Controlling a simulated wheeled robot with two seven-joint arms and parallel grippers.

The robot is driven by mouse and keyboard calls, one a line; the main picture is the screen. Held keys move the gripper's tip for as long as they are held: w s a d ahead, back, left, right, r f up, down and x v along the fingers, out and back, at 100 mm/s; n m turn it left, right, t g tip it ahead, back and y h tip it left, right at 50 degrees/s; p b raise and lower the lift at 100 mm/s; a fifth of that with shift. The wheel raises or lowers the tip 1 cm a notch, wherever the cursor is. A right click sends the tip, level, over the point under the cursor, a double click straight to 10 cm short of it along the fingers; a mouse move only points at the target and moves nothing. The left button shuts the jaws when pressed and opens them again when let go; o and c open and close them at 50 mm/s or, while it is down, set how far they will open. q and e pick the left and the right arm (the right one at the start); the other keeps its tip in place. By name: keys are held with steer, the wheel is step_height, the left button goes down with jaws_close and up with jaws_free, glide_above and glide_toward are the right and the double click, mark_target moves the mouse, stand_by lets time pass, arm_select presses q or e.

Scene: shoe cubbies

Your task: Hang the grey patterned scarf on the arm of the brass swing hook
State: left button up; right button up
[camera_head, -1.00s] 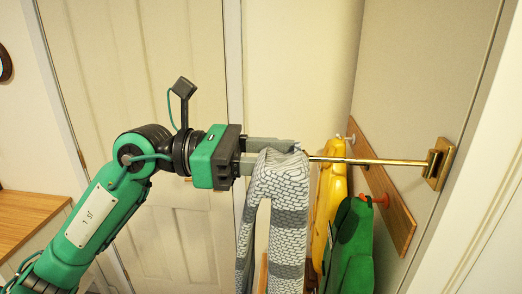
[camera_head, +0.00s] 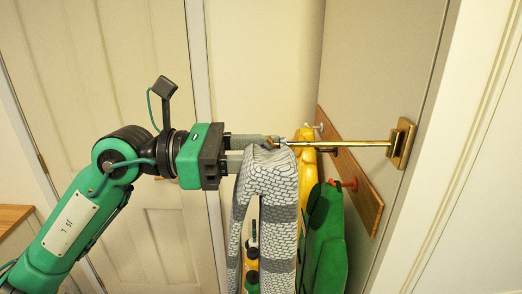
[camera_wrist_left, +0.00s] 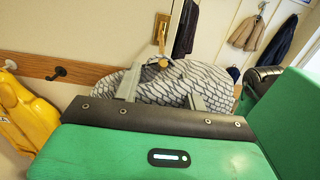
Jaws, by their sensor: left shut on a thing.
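The grey patterned scarf (camera_head: 270,190) hangs folded over from my left gripper (camera_head: 258,150), its two ends hanging down. My left gripper is shut on the scarf near its top fold. The brass swing hook (camera_head: 365,144) sticks out from its wall plate at the right, and its arm reaches left to the top of the scarf. In the left wrist view, the scarf (camera_wrist_left: 150,84) lies between and beyond the fingers, with the brass hook (camera_wrist_left: 163,45) right behind it. I cannot tell whether the scarf touches the arm. My right gripper is not in view.
A wooden peg board (camera_head: 365,195) on the right wall carries a yellow garment (camera_head: 306,168) and a green one (camera_head: 325,225), close behind the scarf. A white panelled door (camera_head: 120,60) stands behind. In the left wrist view, dark coats (camera_wrist_left: 272,50) hang farther off.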

arm_select(q)
steer(key=o, duration=1.4)
steer(key=shift+o, duration=0.2)
